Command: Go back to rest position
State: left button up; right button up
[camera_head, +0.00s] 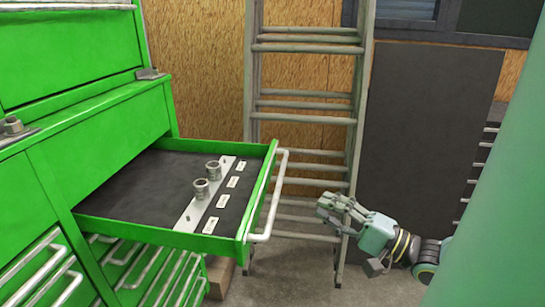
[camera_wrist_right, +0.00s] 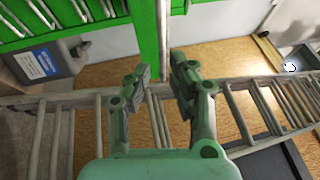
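My right gripper (camera_head: 338,208) is at the right of the open drawer, in front of the ladder, apart from the drawer handle. In the right wrist view its two fingers (camera_wrist_right: 160,76) are spread with nothing between them. My left gripper does not show in either view. The green drawer (camera_head: 255,200) stands pulled out of the green cabinet (camera_head: 100,130). Two metal sockets (camera_head: 201,189) (camera_head: 213,170) stand upright on a light metal strip (camera_head: 190,216) in the drawer, with several white labels beside the strip.
A grey ladder (camera_head: 305,48) leans against the wooden wall (camera_head: 200,60) behind the drawer. A dark panel (camera_head: 425,110) stands right of it. A silver handle (camera_head: 270,200) sticks out from the drawer front. Grey floor (camera_head: 300,285) is free below. The right wrist view shows a grey canister (camera_wrist_right: 48,65).

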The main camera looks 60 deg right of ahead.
jog(key=a+f+n+g+h+b, duration=0.1)
jog(key=a+f+n+g+b, duration=0.2)
jog(key=f, duration=1.3)
jog(key=a+f+n+g+h+b, duration=0.1)
jog(key=a+f+g+b, duration=0.35)
jog(key=f, duration=1.05)
jog(key=s+a+f+n+g+y, duration=0.1)
jog(key=s+a+f+n+g, duration=0.8)
jog(key=f, duration=0.5)
jog(key=s+a+f+n+g, duration=0.1)
jog(key=s+f+n+g, duration=0.1)
jog(key=s+n, duration=0.4)
jog(key=s, duration=0.5)
jog(key=shift+s+a+f+g+p, duration=0.25)
jog(key=shift+s+f+g+p, duration=0.05)
jog(key=shift+f+g+p, duration=0.05)
